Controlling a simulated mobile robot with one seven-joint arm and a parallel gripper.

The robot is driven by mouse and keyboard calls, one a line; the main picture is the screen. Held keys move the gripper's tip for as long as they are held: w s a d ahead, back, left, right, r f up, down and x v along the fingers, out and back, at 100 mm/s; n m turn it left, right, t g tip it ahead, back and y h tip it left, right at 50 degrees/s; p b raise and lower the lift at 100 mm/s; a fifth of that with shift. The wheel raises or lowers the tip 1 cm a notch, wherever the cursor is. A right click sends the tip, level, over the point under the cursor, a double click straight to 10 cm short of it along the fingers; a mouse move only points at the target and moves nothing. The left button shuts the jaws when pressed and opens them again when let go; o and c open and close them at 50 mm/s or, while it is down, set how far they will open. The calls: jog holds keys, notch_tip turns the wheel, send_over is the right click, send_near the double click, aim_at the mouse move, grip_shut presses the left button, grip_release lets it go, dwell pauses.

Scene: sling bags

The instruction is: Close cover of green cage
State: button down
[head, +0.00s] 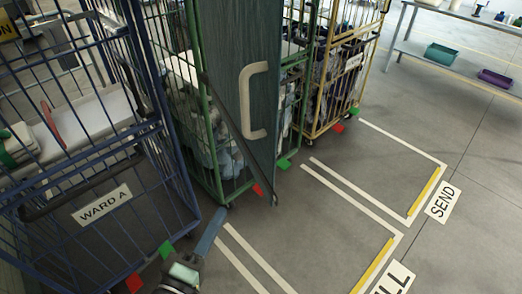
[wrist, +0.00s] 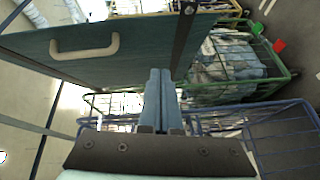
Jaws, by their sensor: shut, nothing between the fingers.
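The green cage (head: 212,150) stands in the middle of the head view with pale and bluish bundles inside. Its cover, a dark teal panel (head: 258,40) with a beige handle (head: 246,100), stands swung out in front of the cage, a dark bar along its lower edge. In the wrist view the cover (wrist: 130,42) spans the upper left, its handle (wrist: 85,47) left of the fingers. My gripper (head: 221,212) is low in the head view, below and left of the handle. Its blue fingers (wrist: 160,72) are shut and empty; contact with the cover cannot be told.
A blue cage (head: 160,190) labelled WARD A (head: 102,205) stands close on the left. A yellow cage (head: 325,100) stands behind right. Red and green floor markers lie by the cages. Open floor with white lines and a SEND sign (head: 443,202) lies to the right.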

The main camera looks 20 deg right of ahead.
jog(key=s+n+p, duration=0.1)
jog(key=s, duration=0.1)
jog(key=h+p, duration=0.1)
jog(key=p, duration=0.2)
send_near(269, 168)
jog(key=w, duration=0.4)
jog(key=d, duration=0.1)
jog(key=d+p, duration=0.1)
jog(key=d, duration=0.1)
jog(key=shift+w+r, duration=0.15)
jog(key=shift+r, duration=0.1)
jog(key=shift+d+f, duration=0.15)
jog(key=shift+d, duration=0.45)
